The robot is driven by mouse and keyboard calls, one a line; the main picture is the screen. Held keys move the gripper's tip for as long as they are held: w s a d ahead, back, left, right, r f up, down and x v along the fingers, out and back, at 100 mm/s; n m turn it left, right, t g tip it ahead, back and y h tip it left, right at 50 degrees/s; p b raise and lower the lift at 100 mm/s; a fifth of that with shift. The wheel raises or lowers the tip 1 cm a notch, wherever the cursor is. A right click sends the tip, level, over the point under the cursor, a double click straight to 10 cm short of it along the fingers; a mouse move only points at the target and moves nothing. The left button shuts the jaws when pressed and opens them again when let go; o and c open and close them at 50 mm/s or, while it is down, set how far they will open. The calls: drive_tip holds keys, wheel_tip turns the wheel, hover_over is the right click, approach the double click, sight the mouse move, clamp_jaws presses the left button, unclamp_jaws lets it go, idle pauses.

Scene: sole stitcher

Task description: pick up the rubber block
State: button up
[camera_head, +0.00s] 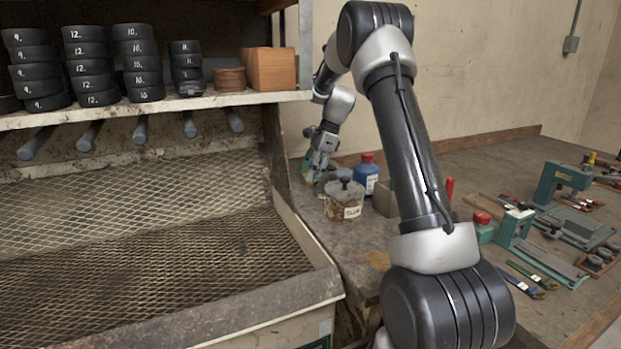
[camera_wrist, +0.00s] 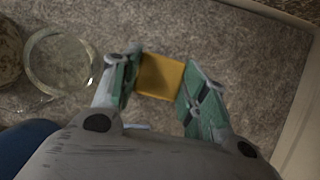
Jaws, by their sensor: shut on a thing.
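The rubber block (camera_wrist: 161,76) is a yellow-amber block in the wrist view. It sits between the two green-padded fingers of my gripper (camera_wrist: 158,84), which are shut on it near their tips. In the head view my gripper (camera_head: 312,168) is low over the far part of the bench, behind the labelled jar and left of the blue bottle.
A labelled glass jar (camera_head: 344,201) and a blue bottle with a red cap (camera_head: 366,177) stand close to my gripper. A round glass rim (camera_wrist: 62,62) shows left of the fingers. The mesh-lined bin (camera_head: 190,255) is at left. Tools and green fixtures (camera_head: 562,182) crowd the right bench.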

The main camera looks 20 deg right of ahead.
wheel_tip(320, 180, up, 18)
idle(0.6)
